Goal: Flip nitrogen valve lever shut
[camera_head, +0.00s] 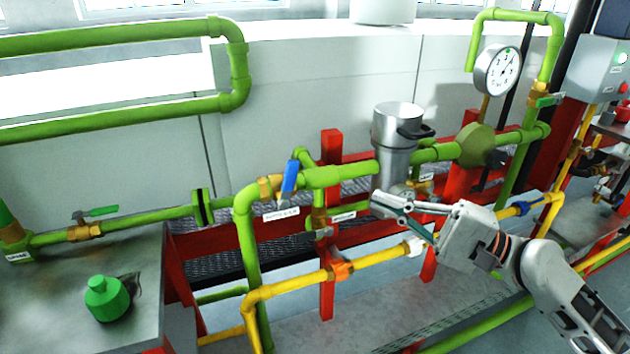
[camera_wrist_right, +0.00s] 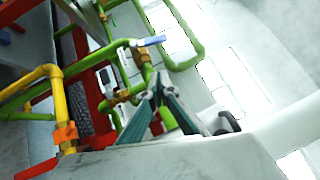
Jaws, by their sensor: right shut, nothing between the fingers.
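The blue valve lever (camera_head: 290,176) stands nearly upright, crosswise to the green pipe, on a brass valve body (camera_head: 268,188). A small white label (camera_head: 281,213) hangs below it; its print is too small to read surely. In the right wrist view the lever (camera_wrist_right: 150,41) shows beyond the fingertips, on the green pipe. My right gripper (camera_head: 377,203) comes in from the right, shut and empty, in front of the metal cylinder's lower part. Its fingers point left, apart from the lever. In its wrist view the fingertips (camera_wrist_right: 160,82) meet. My left gripper is out of view.
A steel cylinder with a black handle (camera_head: 397,135) stands behind my right gripper. A yellow pipe (camera_head: 300,284) with an orange fitting runs below. Red posts (camera_head: 327,295) hold the pipes. Another valve with a green lever (camera_head: 103,211) is at the left. A gauge (camera_head: 498,70) stands at the right.

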